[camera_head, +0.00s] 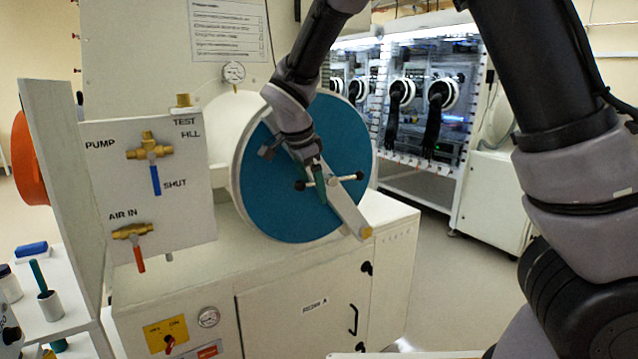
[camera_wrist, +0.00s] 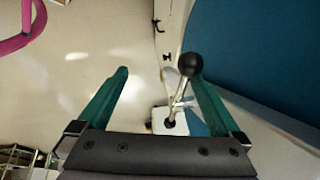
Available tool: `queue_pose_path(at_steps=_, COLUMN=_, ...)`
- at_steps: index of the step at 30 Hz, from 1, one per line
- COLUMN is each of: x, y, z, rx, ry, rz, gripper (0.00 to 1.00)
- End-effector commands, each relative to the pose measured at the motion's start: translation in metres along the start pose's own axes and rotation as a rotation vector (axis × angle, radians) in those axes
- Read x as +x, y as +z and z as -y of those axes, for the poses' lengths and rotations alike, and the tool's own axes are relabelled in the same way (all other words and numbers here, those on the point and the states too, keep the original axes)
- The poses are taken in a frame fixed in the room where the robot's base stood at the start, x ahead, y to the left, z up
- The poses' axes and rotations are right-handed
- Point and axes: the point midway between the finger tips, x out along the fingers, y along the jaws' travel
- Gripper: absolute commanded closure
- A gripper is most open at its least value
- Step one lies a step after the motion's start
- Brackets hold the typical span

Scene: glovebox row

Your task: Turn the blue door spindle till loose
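The round blue door (camera_head: 290,205) stands on the white chamber, with a pale bar (camera_head: 348,215) slanting across its face. The spindle (camera_head: 331,182) is at the door's middle, with a thin cross handle ending in black knobs (camera_head: 359,176). My gripper (camera_head: 318,184) is at the spindle, its green fingers partly hiding the handle. In the wrist view my gripper (camera_wrist: 157,82) has its fingers wide apart. One black knob (camera_wrist: 190,64) and its rod show beside the right finger, overlapping it in the picture. I cannot tell whether they touch. Nothing is clamped between the fingers.
A valve panel (camera_head: 150,190) with blue and red levers stands left of the door. A side shelf (camera_head: 50,320) with small items is at the lower left. Glovebox windows (camera_head: 425,95) are behind, and open floor (camera_head: 450,280) lies to the right.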

Motion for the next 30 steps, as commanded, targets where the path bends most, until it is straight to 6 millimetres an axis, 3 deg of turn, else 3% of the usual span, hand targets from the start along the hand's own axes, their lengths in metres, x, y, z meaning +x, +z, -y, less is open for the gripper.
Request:
queue_pose_path(at_steps=1, x=-0.001, y=0.020, z=-0.018, rx=-0.014, ry=0.038, rz=0.017, gripper=0.44)
queue_pose_path(at_steps=8, x=-0.001, y=0.020, z=-0.019, rx=-0.015, ry=0.038, rz=0.017, gripper=0.44)
queue_pose_path(at_steps=9, x=-0.002, y=0.006, z=-0.005, rx=-0.005, ry=0.007, rz=0.005, gripper=0.44)
queue_pose_path(at_steps=17, x=-0.013, y=0.008, z=-0.005, rx=-0.006, ry=0.006, rz=0.005, gripper=0.45)
queue_pose_path(at_steps=19, x=-0.018, y=0.008, z=-0.004, rx=-0.006, ry=0.005, rz=0.006, gripper=0.72)
queue_pose_path(at_steps=30, x=-0.043, y=0.007, z=-0.001, rx=-0.001, ry=-0.001, rz=0.001, gripper=0.72)
